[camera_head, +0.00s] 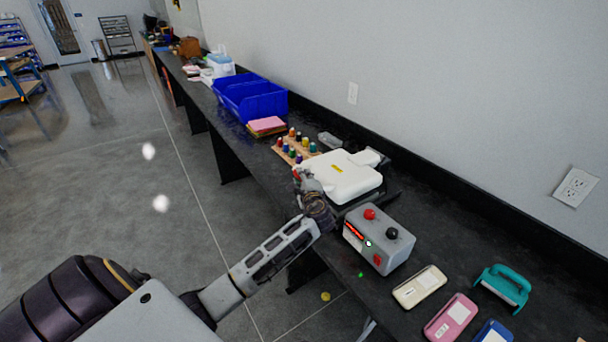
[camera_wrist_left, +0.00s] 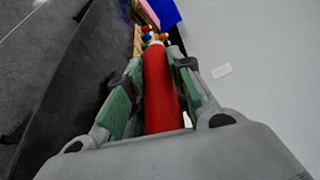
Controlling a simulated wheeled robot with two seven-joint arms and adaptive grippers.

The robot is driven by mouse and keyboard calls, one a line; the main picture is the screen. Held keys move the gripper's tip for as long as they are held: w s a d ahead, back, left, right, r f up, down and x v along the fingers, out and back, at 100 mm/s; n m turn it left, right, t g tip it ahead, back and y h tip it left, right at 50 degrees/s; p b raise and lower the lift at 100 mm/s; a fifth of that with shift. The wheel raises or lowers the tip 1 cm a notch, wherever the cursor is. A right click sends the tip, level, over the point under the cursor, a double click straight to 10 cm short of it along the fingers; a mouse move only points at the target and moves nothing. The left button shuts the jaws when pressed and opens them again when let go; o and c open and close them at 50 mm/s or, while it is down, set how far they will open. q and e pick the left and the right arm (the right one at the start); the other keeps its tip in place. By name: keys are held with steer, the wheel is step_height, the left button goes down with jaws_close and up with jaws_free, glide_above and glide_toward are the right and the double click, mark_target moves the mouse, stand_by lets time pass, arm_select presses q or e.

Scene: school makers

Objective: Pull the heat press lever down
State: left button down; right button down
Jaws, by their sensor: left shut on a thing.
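The heat press (camera_head: 342,180) is a white, flat-topped machine with a dark base, standing on the black counter. Its lever, a thick red handle (camera_wrist_left: 160,95), lies lengthwise between the green-padded fingers of my left gripper (camera_wrist_left: 155,85) in the left wrist view. The left gripper is shut on this handle. In the head view my left gripper (camera_head: 306,182) is at the press's left front edge and hides most of the lever. Only a small red bit shows there. My right gripper is not in view.
A grey control box (camera_head: 379,240) with red and black knobs stands just right of the press. A rack of colourful spools (camera_head: 296,147) and blue bins (camera_head: 250,98) stand beyond it. Small cases and a teal handled tool (camera_head: 502,286) lie nearer. The wall (camera_head: 430,80) is behind.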

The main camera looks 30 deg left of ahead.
arm_select(q)
steer(key=shift+f, duration=0.15)
steer(key=shift+f+b, duration=0.2)
steer(key=shift+b, duration=0.1)
steer(key=shift+f, duration=0.1)
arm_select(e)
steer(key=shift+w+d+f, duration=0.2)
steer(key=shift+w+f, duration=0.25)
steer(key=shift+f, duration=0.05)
arm_select(q)
steer(key=shift+f, duration=0.1)
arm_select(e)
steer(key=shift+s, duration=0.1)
arm_select(q)
steer(key=shift+d+f, duration=0.1)
steer(key=shift+f, duration=0.15)
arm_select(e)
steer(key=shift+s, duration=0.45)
arm_select(q)
steer(key=shift+s, duration=0.1)
steer(key=c, duration=1.2)
jaws_free()
steer(key=shift+c, duration=0.2)
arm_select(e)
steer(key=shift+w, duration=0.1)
